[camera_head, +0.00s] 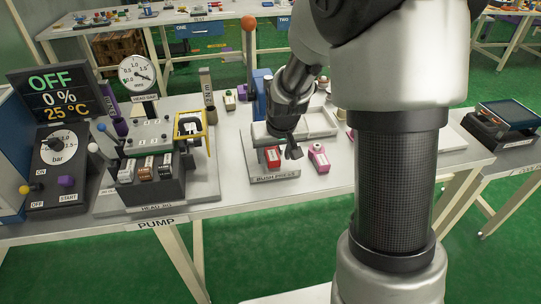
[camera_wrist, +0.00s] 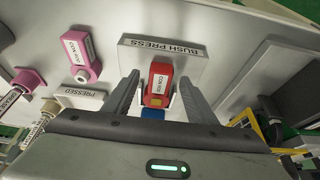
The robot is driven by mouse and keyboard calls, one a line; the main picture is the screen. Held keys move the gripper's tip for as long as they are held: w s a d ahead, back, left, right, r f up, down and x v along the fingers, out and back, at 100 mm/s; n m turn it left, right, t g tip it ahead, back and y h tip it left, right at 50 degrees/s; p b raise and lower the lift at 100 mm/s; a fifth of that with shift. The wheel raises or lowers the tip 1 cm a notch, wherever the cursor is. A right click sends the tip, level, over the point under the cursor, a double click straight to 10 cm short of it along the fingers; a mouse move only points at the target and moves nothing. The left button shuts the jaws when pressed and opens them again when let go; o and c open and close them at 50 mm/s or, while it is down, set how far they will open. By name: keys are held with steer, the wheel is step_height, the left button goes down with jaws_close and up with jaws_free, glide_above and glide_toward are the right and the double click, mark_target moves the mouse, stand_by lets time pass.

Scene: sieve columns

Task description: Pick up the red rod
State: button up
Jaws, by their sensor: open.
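The red rod (camera_head: 273,157) is a small red block with a white label reading "CON ROD". It sits on the grey bush press plate (camera_head: 270,179). In the wrist view the red rod (camera_wrist: 161,82) lies between my two fingers, with the plate (camera_wrist: 190,50) behind it. My gripper (camera_head: 284,152) points down at the rod and is open, with gaps between fingers and rod in the wrist view (camera_wrist: 160,92). I cannot tell whether the fingertips reach down to the rod's height. Something blue shows at the rod's near end in the wrist view.
A pink labelled rod (camera_head: 318,157) stands just right of the press plate. A black holder with several labelled blocks (camera_head: 147,185) and a yellow frame (camera_head: 190,126) stand to the left. A pale tray (camera_head: 310,123) lies behind my gripper. The table's front edge is close.

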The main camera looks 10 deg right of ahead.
steer(key=shift+x, duration=0.75)
jaws_close()
steer(key=shift+r, duration=0.1)
